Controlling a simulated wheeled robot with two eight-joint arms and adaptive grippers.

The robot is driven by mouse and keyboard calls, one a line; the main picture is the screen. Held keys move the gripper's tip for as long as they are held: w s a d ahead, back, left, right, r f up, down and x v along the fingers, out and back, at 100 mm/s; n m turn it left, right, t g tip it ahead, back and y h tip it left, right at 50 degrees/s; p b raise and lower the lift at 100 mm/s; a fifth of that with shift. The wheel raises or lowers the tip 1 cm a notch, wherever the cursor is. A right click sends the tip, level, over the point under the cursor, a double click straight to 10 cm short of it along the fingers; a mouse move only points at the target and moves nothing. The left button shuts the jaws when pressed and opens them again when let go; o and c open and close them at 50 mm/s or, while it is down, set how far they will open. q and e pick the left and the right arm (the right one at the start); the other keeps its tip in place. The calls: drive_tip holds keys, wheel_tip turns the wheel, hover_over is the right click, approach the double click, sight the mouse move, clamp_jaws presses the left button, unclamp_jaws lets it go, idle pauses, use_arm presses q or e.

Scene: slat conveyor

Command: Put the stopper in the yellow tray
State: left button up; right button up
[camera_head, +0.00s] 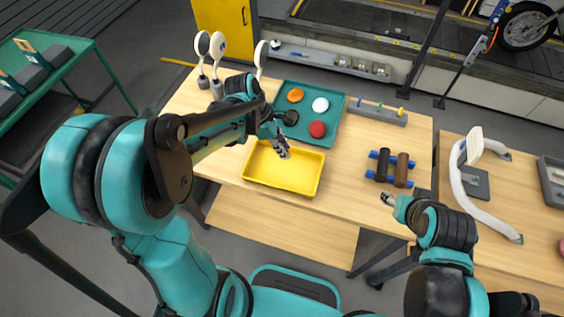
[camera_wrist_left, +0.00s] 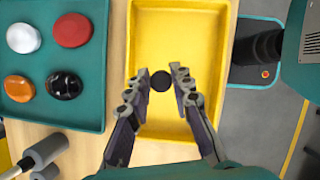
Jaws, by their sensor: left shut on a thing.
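The yellow tray (camera_head: 305,190) lies on the wooden table, in front of a teal tray. My left gripper (camera_head: 284,152) is over the yellow tray's back part. In the left wrist view my left gripper (camera_wrist_left: 161,88) is shut on the stopper (camera_wrist_left: 161,81), a small dark round thing between its fingertips. The floor of the yellow tray (camera_wrist_left: 150,32) shows bare behind it. In the head view I cannot make out the stopper. My right gripper (camera_head: 388,198) is by the table's front edge, away from the tray; its jaws are too small to judge.
The teal tray (camera_head: 335,139) holds orange, white, red and black round pieces. Black and brown rollers (camera_head: 402,170) lie on blue supports at the right. A grey pegged block (camera_head: 377,111) stands behind. White round paddles (camera_head: 217,48) stand at the back left. Table between tray and rollers is clear.

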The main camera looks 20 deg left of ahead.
use_arm(q)
drive_tip(key=shift+s+f, duration=0.45)
drive_tip(key=shift+s, duration=0.35)
drive_tip(key=shift+s+f, duration=0.1)
drive_tip(key=shift+f, duration=0.2)
drive_tip(key=shift+f+b, duration=0.85)
drive_tip(key=shift+f, duration=0.85)
drive_tip(key=shift+f, duration=0.1)
drive_tip(key=o, duration=0.7)
drive_tip(key=shift+o, duration=0.2)
